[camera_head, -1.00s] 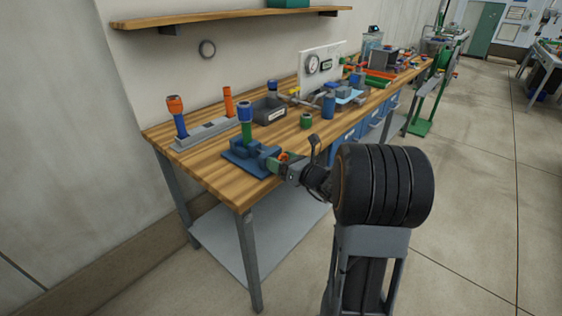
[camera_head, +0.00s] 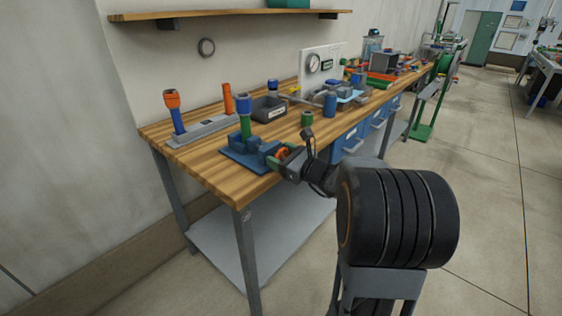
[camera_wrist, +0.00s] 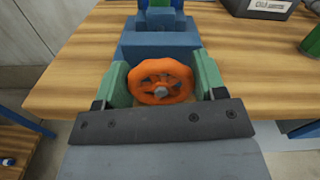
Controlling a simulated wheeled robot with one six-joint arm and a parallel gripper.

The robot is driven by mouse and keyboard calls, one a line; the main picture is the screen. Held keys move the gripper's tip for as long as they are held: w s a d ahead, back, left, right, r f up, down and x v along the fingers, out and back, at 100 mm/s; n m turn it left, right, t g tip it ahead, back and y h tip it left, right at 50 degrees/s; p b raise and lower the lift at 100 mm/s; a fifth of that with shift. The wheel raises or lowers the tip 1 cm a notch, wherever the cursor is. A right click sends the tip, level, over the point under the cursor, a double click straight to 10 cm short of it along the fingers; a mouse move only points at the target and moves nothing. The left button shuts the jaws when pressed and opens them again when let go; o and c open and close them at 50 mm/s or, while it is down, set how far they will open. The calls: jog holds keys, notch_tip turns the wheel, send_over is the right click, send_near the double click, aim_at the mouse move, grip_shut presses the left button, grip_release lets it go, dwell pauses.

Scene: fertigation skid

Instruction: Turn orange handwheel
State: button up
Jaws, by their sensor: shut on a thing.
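The orange handwheel (camera_wrist: 161,81) is on the near side of a blue block-shaped unit (camera_wrist: 158,41) at the front edge of the wooden bench. My gripper (camera_wrist: 163,82) has its green fingers on the left and right of the wheel, shut on its rim. In the head view my gripper (camera_head: 282,157) reaches in from the right, and the handwheel (camera_head: 284,153) shows partly between its fingers. The blue unit (camera_head: 243,151) carries a green and blue upright part (camera_head: 244,117). The far side of the wheel is hidden.
A grey rack (camera_head: 203,131) with upright orange-topped parts stands at the left. A dark labelled bin (camera_head: 268,109) and a green cup (camera_head: 307,118) are behind on the wooden bench (camera_head: 215,175). Blue drawers (camera_head: 346,143) are under the front edge. The floor to the right is clear.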

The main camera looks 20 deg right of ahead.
jog(key=o, duration=0.9)
jog(key=p+v, duration=0.1)
jog(key=v, duration=1.3)
